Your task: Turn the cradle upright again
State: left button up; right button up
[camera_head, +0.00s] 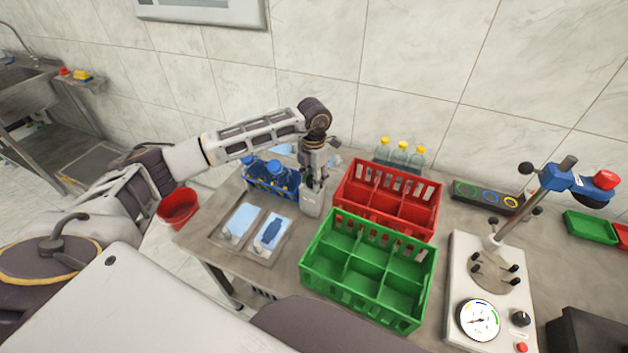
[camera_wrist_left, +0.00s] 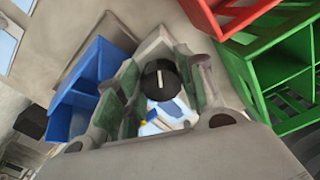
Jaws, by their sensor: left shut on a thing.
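My left gripper (camera_head: 315,176) reaches down over a small pale grey housing (camera_head: 312,202) between the blue crate and the red crate. In the left wrist view its fingers (camera_wrist_left: 162,90) are closed on both sides of a round black knob (camera_wrist_left: 160,75) with a white line on it. The line stands nearly vertical in that picture. A white and blue patch (camera_wrist_left: 165,118) shows just below the knob. I cannot clearly make out the cradle or its tilt, as the gripper covers much of the housing. My right gripper is not in view.
A blue crate (camera_head: 250,184) with blue bottles stands left of the housing. A red crate (camera_head: 436,215) and a green crate (camera_head: 368,303) stand right. Two trays (camera_head: 262,255) lie in front. Yellow-capped bottles (camera_head: 399,155) stand behind the red crate. A gauge device (camera_head: 480,318) stands at right.

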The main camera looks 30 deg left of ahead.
pick_arm(q)
jog(key=shift+n, duration=1.2)
jog(key=n+b, duration=0.1)
jog(key=n, duration=0.2)
jog(key=shift+a+r, duration=0.1)
jog(key=shift+n, duration=0.8)
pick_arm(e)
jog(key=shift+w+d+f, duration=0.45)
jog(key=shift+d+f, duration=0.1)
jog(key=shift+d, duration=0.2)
pick_arm(q)
jog(key=shift+w+n, duration=0.1)
jog(key=shift+n, duration=0.2)
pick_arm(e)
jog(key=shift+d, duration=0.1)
pick_arm(q)
jog(key=o, duration=1)
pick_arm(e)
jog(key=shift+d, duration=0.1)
pick_arm(q)
jog(key=shift+r, duration=5.95)
